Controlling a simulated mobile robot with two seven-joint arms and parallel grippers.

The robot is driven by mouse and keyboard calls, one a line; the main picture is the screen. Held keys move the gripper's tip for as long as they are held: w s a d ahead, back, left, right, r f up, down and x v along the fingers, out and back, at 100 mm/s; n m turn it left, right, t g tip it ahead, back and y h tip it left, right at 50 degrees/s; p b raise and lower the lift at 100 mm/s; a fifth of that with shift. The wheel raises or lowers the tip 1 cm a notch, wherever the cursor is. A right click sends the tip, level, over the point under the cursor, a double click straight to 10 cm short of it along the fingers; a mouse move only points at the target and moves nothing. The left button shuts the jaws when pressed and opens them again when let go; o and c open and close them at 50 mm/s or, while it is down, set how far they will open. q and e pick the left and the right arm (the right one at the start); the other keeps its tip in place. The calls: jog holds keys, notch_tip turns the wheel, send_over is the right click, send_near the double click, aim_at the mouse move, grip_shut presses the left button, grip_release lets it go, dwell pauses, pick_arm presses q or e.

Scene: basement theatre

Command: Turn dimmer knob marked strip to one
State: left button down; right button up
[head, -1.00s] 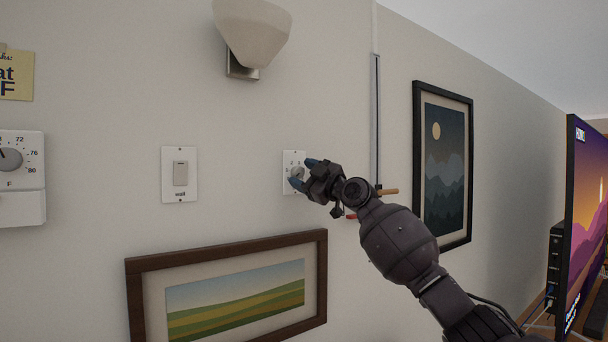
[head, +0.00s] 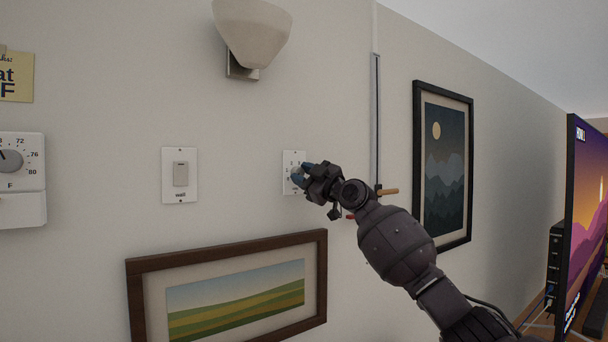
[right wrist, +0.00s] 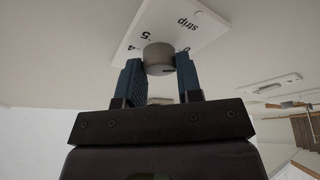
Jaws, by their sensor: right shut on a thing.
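The dimmer knob (right wrist: 158,56) is a small grey cylinder on a white wall plate (right wrist: 143,24) printed "strip", with the numerals 4, 5 and 0 visible in the right wrist view. In the head view the plate (head: 288,160) is partly hidden behind my right gripper (head: 302,175). In the right wrist view the blue fingers of my right gripper (right wrist: 159,80) stand on both sides of the knob, shut on it. A dark pointer mark shows on the knob's edge near the 0. My left gripper is not in view.
A wall switch (head: 180,174) marked "wall" is left of the dimmer. A sconce (head: 252,35) hangs above and a framed landscape (head: 235,290) hangs below. A thermostat (head: 20,180) is at far left; a dark-framed picture (head: 443,165) and a screen (head: 585,220) are at right.

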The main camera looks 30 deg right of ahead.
jog(key=shift+r+m+h+p, duration=0.1)
jog(key=shift+m+h+p, duration=0.2)
jog(key=shift+m+p, duration=0.45)
jog(key=m+h+p, duration=0.1)
jog(key=m+p, duration=0.1)
jog(key=m+t+h+p, duration=0.1)
jog(key=m+p, duration=0.1)
jog(key=m, duration=0.1)
jog(key=shift+a, duration=0.15)
jog(key=shift+m+t+p, duration=0.3)
jog(key=shift+m+p, duration=0.25)
jog(key=shift+p, duration=0.15)
jog(key=shift+m+h, duration=0.6)
jog(key=m, duration=0.1)
jog(key=m+h+p, duration=0.1)
jog(key=shift+f+m, duration=0.2)
jog(key=shift+m, duration=0.1)
jog(key=shift+m+t+h, duration=0.3)
jog(key=shift+m+h, duration=0.1)
jog(key=shift+m, duration=0.3)
jog(key=o, duration=0.9)
